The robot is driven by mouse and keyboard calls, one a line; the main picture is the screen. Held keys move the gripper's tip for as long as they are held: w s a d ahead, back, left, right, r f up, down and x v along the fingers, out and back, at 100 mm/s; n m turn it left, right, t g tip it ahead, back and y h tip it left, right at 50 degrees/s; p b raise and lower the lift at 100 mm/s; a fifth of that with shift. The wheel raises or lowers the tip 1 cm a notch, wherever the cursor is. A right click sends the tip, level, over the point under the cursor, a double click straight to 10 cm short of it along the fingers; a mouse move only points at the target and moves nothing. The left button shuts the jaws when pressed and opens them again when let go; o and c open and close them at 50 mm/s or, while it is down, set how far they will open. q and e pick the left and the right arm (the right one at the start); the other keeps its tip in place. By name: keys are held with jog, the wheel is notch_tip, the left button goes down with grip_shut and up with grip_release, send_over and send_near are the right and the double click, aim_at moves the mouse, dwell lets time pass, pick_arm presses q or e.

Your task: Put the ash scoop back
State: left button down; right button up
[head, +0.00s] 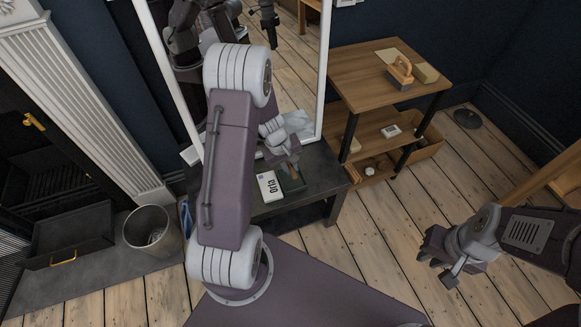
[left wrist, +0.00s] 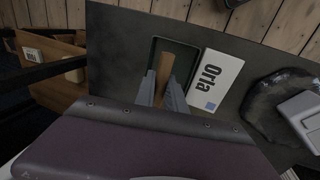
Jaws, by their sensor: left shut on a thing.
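My left gripper (head: 285,158) reaches down over the low dark table (head: 318,170). In the left wrist view its fingers (left wrist: 168,94) are shut on a brown wooden handle (left wrist: 165,66). The handle lies over a dark, rimmed, pan-like shape (left wrist: 188,53), which also shows in the head view (head: 291,182). Together they look like the ash scoop, though I cannot tell whether handle and pan are one piece, or whether they touch the table. My right gripper (head: 440,264) appears open and empty above the floor at the right.
A white "Orla" book (head: 268,186) lies beside the pan. A metal bucket (head: 152,232) and a black box with a brass handle (head: 68,238) stand by the fireplace. A tall mirror (head: 303,65) stands behind the table. A wooden shelf (head: 370,72) holds a brush (head: 400,72).

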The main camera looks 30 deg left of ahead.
pick_arm(q)
jog(key=c, duration=1.4)
grip_release()
